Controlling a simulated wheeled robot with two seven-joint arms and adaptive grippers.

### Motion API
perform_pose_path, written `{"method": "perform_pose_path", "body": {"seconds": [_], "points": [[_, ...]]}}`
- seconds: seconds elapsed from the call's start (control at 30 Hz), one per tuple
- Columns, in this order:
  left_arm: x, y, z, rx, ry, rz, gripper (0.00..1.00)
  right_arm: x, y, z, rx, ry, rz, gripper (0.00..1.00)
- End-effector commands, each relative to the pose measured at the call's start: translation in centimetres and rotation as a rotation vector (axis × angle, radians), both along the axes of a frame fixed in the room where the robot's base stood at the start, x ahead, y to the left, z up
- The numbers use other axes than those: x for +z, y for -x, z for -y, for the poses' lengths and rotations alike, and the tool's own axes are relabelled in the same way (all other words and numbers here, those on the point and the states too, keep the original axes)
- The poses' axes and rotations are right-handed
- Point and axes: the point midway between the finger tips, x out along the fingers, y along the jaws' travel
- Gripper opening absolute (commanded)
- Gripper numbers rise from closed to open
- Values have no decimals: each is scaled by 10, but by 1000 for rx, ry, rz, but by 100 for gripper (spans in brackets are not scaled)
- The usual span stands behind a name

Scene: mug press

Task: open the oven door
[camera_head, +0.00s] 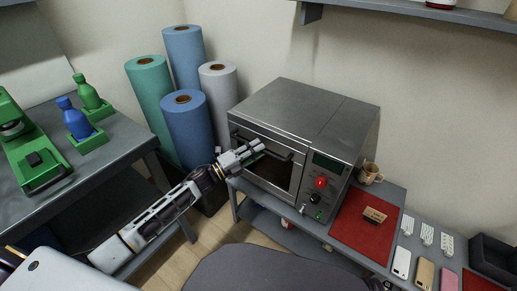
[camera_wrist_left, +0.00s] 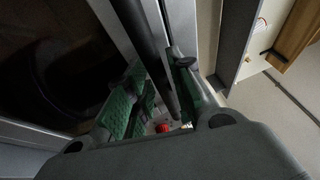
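The oven (camera_head: 310,125) is a grey metal box on the low bench, and its front door (camera_head: 262,172) with a dark window looks shut. A dark bar handle (camera_head: 284,155) runs across the top of the door. My left gripper (camera_head: 258,148) is at the left part of this handle. In the left wrist view the handle (camera_wrist_left: 145,35) runs between the green-padded fingers of the left gripper (camera_wrist_left: 165,90). The pads are close to the bar; whether they press on it is unclear. My right gripper is not in view.
A red knob (camera_head: 321,182) sits on the oven's control panel. A mug (camera_head: 369,173) and a red mat (camera_head: 362,222) are to the oven's right. Upright rolls (camera_head: 187,125) stand behind left. A grey table (camera_head: 100,160) with green holders is at left.

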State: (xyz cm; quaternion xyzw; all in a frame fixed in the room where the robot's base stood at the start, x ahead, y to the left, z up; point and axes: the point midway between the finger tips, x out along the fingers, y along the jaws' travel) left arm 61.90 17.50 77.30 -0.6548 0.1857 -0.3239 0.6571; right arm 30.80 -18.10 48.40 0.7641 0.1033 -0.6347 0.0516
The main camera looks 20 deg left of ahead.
Motion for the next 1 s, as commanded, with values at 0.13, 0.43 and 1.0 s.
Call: {"method": "perform_pose_path", "body": {"seconds": [0.13,0.43,1.0], "points": [[1,-6,5,1,-1,1,23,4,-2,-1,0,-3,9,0],[2,-8,7,0,-1,1,23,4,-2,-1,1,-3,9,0],[2,-7,7,0,-1,0,0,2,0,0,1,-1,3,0]]}}
